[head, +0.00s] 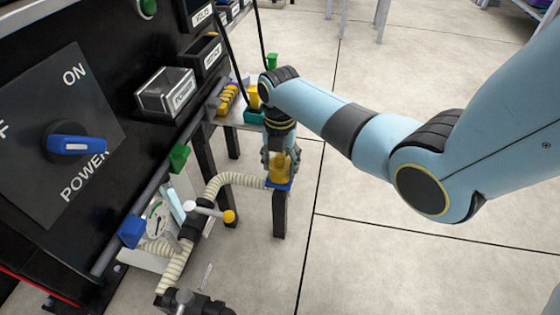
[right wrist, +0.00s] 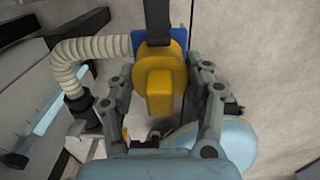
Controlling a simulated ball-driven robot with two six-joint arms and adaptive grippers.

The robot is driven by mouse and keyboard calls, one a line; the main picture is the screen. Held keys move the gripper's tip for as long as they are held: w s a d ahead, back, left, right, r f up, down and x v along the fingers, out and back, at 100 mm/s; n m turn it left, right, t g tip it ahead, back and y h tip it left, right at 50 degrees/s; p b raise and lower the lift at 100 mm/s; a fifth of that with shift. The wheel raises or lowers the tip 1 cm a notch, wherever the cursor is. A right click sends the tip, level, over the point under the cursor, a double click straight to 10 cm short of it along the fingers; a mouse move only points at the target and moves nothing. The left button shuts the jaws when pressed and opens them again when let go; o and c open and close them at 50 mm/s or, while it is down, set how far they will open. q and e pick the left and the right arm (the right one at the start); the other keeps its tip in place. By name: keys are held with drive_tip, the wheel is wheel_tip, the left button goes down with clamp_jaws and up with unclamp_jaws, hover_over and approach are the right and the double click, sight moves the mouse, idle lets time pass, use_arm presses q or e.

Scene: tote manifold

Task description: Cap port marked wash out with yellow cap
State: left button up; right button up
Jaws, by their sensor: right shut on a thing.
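The yellow cap (head: 280,168) is between the fingers of my right gripper (head: 279,158), at the end of my light-blue arm. In the right wrist view the cap (right wrist: 160,82) fills the space between both fingers (right wrist: 164,95), and the gripper is shut on it. A blue plate (head: 279,185) is right at the cap, at the end of a ribbed beige hose (head: 236,180). In the right wrist view the blue plate (right wrist: 145,42) shows behind the cap. I cannot tell whether the cap is seated on a port there. No "wash out" marking is readable. My left gripper is not in view.
A black panel with a blue POWER knob (head: 76,145) stands at the left. A valve with a white, yellow-tipped handle (head: 212,212) is beside the hose. A green block (head: 179,157) and blue block (head: 132,231) are on the rail. Floor at right is open.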

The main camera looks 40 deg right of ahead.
drive_tip(key=o, duration=1.3)
wheel_tip(320, 180, up, 12)
drive_tip(key=shift+c, duration=0.2)
